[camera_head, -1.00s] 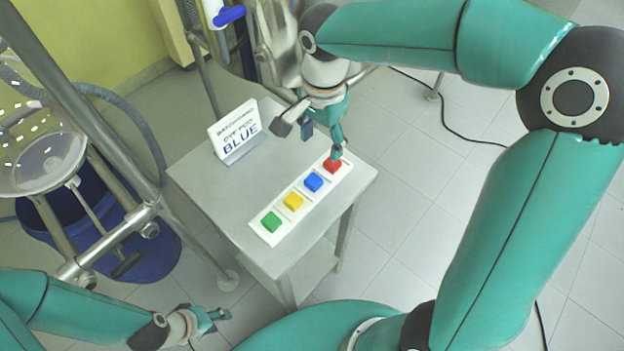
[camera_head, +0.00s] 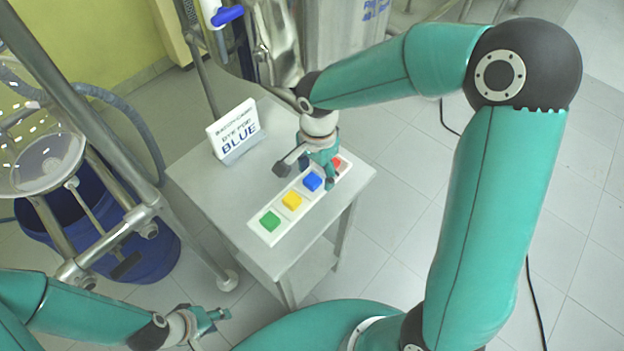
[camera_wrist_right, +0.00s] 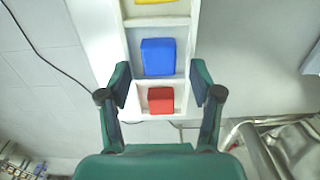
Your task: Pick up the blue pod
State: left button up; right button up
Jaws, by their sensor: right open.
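The blue pod (camera_head: 312,181) sits in a compartment of the white tray (camera_head: 254,225), between the yellow pod (camera_head: 291,201) and the red pod (camera_head: 337,163). The blue pod also shows in the right wrist view (camera_wrist_right: 158,57), just beyond my fingertips. My right gripper (camera_head: 309,179) is open above the tray, and its fingers (camera_wrist_right: 158,84) lie on either side of the tray there. Nothing is between them in its grip. My left gripper (camera_head: 219,318) is at the lower left, away from the table; whether it is open or shut is unclear.
A green pod (camera_head: 270,221) is at the near end of the tray. A sign reading BLUE (camera_head: 234,131) stands on the metal table (camera_head: 210,175). A glass vessel in a steel frame and a blue bin (camera_head: 150,255) are at the left.

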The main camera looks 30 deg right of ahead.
jog(key=c, duration=1)
jog(key=shift+r, duration=0.15)
